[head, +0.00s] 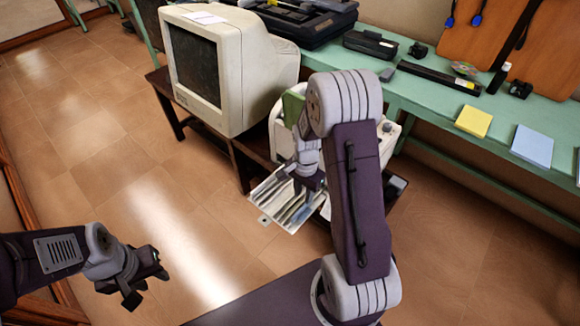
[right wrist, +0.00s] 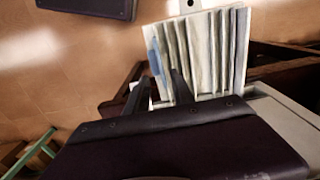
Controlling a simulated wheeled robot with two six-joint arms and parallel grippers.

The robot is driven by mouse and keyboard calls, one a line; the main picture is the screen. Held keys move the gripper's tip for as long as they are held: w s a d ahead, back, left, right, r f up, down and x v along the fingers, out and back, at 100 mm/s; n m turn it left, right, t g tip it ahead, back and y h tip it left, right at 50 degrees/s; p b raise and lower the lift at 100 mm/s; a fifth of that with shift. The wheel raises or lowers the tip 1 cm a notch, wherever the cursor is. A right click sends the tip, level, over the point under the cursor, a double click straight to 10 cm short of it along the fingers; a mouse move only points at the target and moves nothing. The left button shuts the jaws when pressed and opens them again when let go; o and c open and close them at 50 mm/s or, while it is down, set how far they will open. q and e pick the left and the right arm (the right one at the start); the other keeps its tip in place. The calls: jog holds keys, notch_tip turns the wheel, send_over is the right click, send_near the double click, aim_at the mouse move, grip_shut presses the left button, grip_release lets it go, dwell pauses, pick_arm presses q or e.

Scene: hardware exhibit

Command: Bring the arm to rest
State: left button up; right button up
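My left gripper (head: 147,286) hangs over bare tiled floor at the lower left of the head view, its fingers apart and empty. My right arm bends down in the middle of the head view. Its gripper (head: 308,192) points down over a white slotted tray (head: 262,205). In the right wrist view, the two dark fingers (right wrist: 161,92) stand apart at the near edge of the tray (right wrist: 222,50). A blue item (right wrist: 154,58) lies in the tray's left part, beyond the fingers. I cannot tell whether the fingers touch the tray.
A beige CRT monitor (head: 225,65) stands on a dark low table (head: 165,90) left of the right arm. A white machine (head: 280,135) is behind the arm. A green bench (head: 440,98) holds a yellow pad (head: 473,121) and a blue pad (head: 532,146). The left floor is clear.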

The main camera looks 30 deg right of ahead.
jog(key=shift+a, duration=0.1)
notch_tip(320, 180, up, 4)
jog(key=w+a+n+t, duration=0.1)
jog(key=w+a, duration=0.1)
jog(key=a, duration=0.1)
jog(key=s+a+r+n, duration=0.2)
jog(key=s+a+n, duration=0.1)
jog(key=s+n, duration=0.3)
jog(key=s+a+r+n, duration=0.2)
jog(key=s+a+n, duration=0.1)
jog(key=s+n, duration=0.35)
notch_tip(320, 180, up, 13)
jog(key=p, duration=1.3)
jog(key=shift+w, duration=0.45)
jog(key=shift+r, duration=0.1)
jog(key=shift+d, duration=0.1)
